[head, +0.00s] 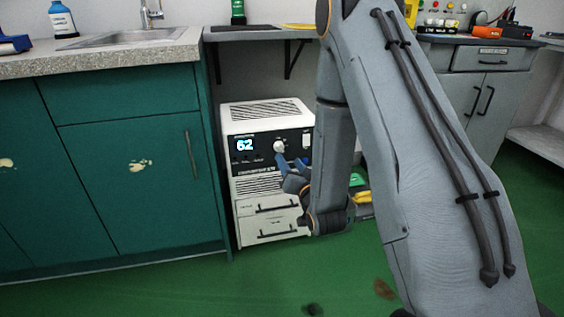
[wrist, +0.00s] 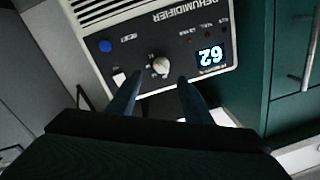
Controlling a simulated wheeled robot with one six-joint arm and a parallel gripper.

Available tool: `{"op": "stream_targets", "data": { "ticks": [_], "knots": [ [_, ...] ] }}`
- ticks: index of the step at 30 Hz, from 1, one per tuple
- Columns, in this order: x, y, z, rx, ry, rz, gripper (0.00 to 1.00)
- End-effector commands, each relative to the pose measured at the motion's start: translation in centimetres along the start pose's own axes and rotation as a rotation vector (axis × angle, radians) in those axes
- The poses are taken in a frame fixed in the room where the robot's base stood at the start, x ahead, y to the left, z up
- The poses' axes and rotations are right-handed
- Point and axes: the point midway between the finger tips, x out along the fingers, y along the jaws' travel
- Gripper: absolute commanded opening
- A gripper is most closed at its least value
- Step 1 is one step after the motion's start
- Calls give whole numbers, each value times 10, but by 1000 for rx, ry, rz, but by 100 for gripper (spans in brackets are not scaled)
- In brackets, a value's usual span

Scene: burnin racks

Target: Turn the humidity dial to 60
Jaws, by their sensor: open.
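The dehumidifier (head: 265,112) is a white box with a black front panel, standing under a shelf beside the green cabinet. The humidity dial (head: 279,146) is a pale round knob right of the display. In the wrist view the dial (wrist: 161,66) lies just beyond my fingertips, roughly between them. My gripper (head: 290,163) is open and empty in front of the panel, and its two fingers (wrist: 157,80) also show in the wrist view. Contact with the dial cannot be told.
A blue button (wrist: 105,46) marked reset and a white switch (wrist: 119,78) sit beside the dial. The green cabinet (head: 130,160) stands close on the left, with a sink (head: 145,37) on top. The shelf (head: 260,33) hangs above. Green floor (head: 220,290) is open in front.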

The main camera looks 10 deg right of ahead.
Motion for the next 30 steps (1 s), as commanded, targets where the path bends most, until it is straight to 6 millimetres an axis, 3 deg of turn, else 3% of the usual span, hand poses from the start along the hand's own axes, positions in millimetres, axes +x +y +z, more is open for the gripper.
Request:
{"op": "stream_targets", "data": {
  "ticks": [5, 18, 30],
  "knots": [
    [11, -2, 2, 3, 14, -12, 46],
    [71, -2, 1, 3, 12, -10, 46],
    [78, -1, -1, 3, 11, -7, 46]
  ]
}}
